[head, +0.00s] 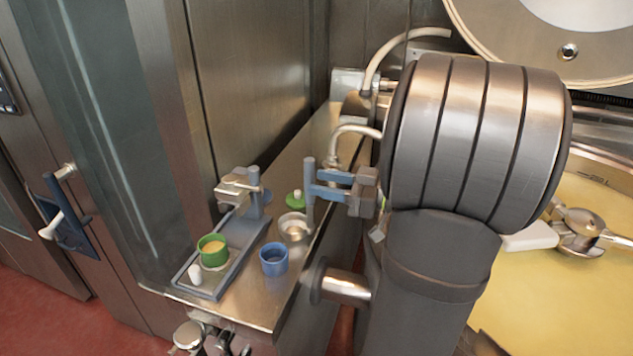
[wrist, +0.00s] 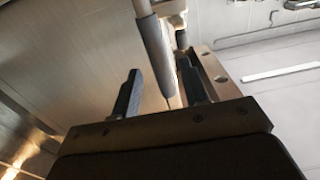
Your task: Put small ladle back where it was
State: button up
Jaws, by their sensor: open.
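The small ladle shows in the head view as an upright grey-blue handle (head: 310,212) beside a shiny metal bowl (head: 293,229) on the steel counter. The bowl appears to be the ladle's own, though the join is hard to make out. My gripper (head: 313,180) is at the upper part of the handle, with its two blue fingers apart. In the wrist view, the grey handle (wrist: 154,48) runs between the open fingers (wrist: 160,84), with a visible gap to the left finger. Contact with the right finger is unclear.
A grey-blue tray (head: 237,267) with a post holds a green cup (head: 212,247) of yellow content and a small white object (head: 195,273). A blue cup (head: 273,260) and a green lid (head: 296,201) stand close by. The kettle (head: 560,285) with yellow content is right.

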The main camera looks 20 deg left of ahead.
jog(key=d, duration=0.9)
jog(key=shift+d, duration=0.3)
jog(key=a, duration=1.2)
jog(key=shift+a, duration=0.15)
jog(key=shift+r, duration=0.8)
